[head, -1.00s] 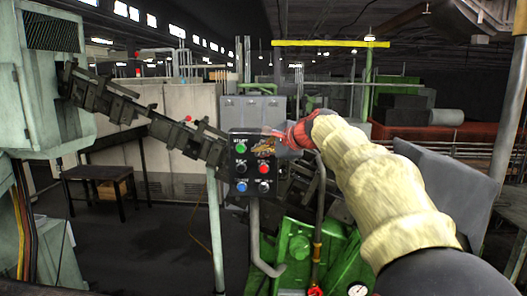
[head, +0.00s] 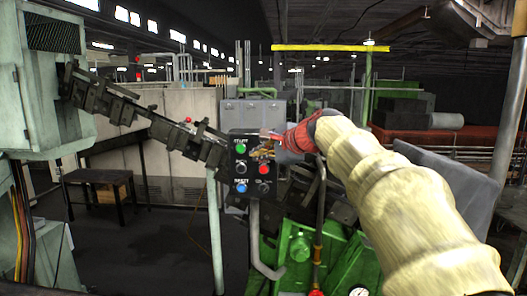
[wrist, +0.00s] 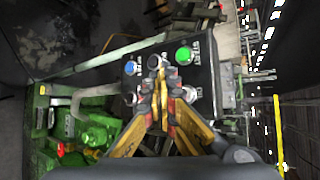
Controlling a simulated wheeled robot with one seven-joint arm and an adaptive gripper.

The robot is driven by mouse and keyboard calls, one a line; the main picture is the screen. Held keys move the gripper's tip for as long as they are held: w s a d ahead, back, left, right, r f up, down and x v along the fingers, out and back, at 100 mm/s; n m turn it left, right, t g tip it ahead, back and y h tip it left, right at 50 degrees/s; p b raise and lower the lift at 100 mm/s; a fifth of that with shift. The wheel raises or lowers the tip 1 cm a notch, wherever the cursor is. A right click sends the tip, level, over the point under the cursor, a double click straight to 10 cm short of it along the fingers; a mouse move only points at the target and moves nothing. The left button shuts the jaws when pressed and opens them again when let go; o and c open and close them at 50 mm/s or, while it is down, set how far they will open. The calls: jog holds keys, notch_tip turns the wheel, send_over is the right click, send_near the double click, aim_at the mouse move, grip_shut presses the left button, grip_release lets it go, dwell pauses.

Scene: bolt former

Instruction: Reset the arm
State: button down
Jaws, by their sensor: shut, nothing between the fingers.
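My arm in its cream sleeve reaches in from the right in the head view. My gripper (head: 271,141) is at the right edge of the control panel (head: 253,177), in front of its upper right part. In the wrist view my gripper (wrist: 158,74) shows yellow and dark fingers drawn together, with nothing between them, over the panel (wrist: 201,74). The panel carries a green start button (head: 240,149), a blue button (head: 241,187), a red button (head: 264,169) and a black knob (head: 241,169). The fingers partly cover the panel's middle; contact cannot be told.
A dark chain-like conveyor (head: 150,119) slopes down from the pale green cabinet (head: 30,85) at left to behind the panel. Green machinery (head: 300,255) stands below my arm. A dark table (head: 100,180) is at left. Floor between table and panel is clear.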

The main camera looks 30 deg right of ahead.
dwell(0.4)
jog(key=s+f+n+g+b, duration=0.1)
jog(key=s+f+n+g, duration=0.2)
jog(key=f, duration=0.5)
jog(key=s+f+n+g, duration=0.1)
jog(key=s+f+n, duration=0.3)
jog(key=f, duration=0.4)
jog(key=s+a+f+n+g+b, duration=0.1)
jog(key=s+a+f+n+b, duration=0.3)
jog(key=f, duration=1)
jog(key=s+a+f+n+g+h+b, duration=0.1)
jog(key=s+a+f+n+b, duration=0.4)
jog(key=s+a+f+b, duration=0.3)
jog(key=s+a+f+n+g+b, duration=0.1)
jog(key=s+a+f+n+b, duration=0.3)
jog(key=s+f+b, duration=0.8)
jog(key=s+a+f, duration=0.2)
jog(key=s+f, duration=0.3)
jog(key=f, duration=0.2)
jog(key=shift+s+f+n, duration=0.15)
jog(key=shift+f+n, duration=0.15)
jog(key=shift+f, duration=0.1)
